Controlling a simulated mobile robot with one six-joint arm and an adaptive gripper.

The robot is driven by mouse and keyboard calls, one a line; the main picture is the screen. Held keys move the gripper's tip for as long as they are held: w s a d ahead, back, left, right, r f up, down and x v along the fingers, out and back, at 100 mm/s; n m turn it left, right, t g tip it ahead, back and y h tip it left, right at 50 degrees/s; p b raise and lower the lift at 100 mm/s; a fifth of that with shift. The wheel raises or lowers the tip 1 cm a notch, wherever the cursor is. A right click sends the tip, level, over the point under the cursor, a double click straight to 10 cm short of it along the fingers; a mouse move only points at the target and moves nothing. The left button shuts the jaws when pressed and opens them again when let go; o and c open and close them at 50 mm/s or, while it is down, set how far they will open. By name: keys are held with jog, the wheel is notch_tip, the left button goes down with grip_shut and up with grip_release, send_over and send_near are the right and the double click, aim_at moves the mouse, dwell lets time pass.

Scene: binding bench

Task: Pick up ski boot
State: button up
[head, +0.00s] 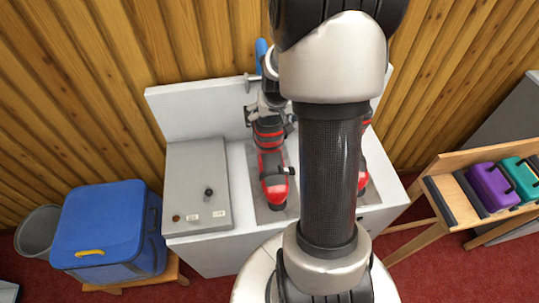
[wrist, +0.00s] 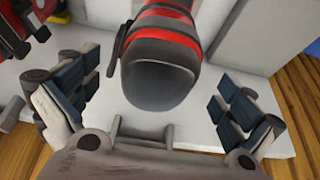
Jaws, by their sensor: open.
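A red and black ski boot (head: 274,178) stands on the white bench, toe toward me. A second red boot (head: 363,172) stands to its right, mostly hidden behind my arm. My gripper (head: 266,108) is at the top of the left boot in the head view, partly hidden by my arm. In the wrist view my gripper (wrist: 155,88) is open, its padded fingers spread to either side of a red and black boot (wrist: 162,68). Gaps show between the boot and both fingers. Part of another red boot (wrist: 22,28) shows at upper left.
A grey control box (head: 196,180) sits on the white bench (head: 192,250), left of the boots. A blue bag (head: 104,225) on a stool and a grey bin (head: 38,232) stand further left. A wooden rack (head: 443,198) holds purple (head: 492,187) and teal cases (head: 521,175) at right.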

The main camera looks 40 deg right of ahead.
jog(key=b+x, duration=0.2)
jog(key=x, duration=0.5)
jog(key=shift+w, duration=0.15)
jog(key=shift+a+f, duration=0.1)
jog(key=shift+f, duration=0.05)
jog(key=c, duration=1.9)
jog(key=shift+c, duration=0.2)
